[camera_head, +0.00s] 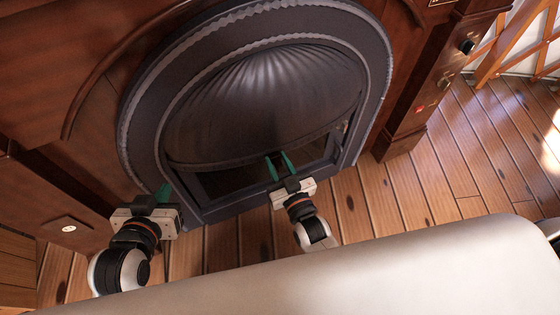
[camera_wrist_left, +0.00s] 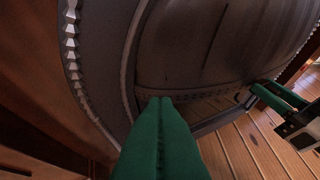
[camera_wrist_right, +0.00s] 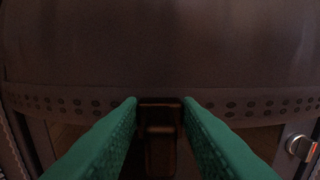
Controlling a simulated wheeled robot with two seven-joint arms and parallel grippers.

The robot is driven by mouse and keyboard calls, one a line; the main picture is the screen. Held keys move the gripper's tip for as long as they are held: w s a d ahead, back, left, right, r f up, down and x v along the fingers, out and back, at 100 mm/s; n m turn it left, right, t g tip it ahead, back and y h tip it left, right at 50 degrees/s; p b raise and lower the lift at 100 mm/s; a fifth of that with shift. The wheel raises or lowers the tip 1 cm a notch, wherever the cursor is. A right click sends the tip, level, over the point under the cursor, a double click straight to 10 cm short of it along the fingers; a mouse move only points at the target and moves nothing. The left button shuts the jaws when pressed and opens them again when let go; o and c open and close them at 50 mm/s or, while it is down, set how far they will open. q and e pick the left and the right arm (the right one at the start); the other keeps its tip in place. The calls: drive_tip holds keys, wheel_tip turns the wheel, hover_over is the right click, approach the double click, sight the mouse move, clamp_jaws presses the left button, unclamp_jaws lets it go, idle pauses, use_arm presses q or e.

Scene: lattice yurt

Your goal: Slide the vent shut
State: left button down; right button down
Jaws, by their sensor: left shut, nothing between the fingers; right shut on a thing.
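A dark metal fireplace hood (camera_head: 260,100) is set in a wooden surround, with a row of small holes along its lower edge (camera_wrist_right: 85,104). My right gripper (camera_head: 279,165) is at this edge, near the middle of the opening. Its green fingers are shut on a dark tab (camera_wrist_right: 160,125), which seems to be the vent's slide. The fingers hide part of it, and how far the vent is open cannot be told. My left gripper (camera_head: 163,192) is shut and empty at the lower left of the frame. Its fingertips (camera_wrist_left: 160,104) meet in the left wrist view.
A silver knob (camera_wrist_right: 300,147) sits right of the opening. The dark arched frame (camera_head: 140,130) surrounds the hood. A wooden post (camera_head: 415,110) stands to the right. The plank floor (camera_head: 430,180) is clear there. A pale rounded surface (camera_head: 350,265) fills the near edge.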

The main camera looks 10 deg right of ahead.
drive_tip(key=c, duration=1.4)
unclamp_jaws()
drive_tip(key=shift+s+a, duration=0.1)
drive_tip(key=shift+a, duration=0.25)
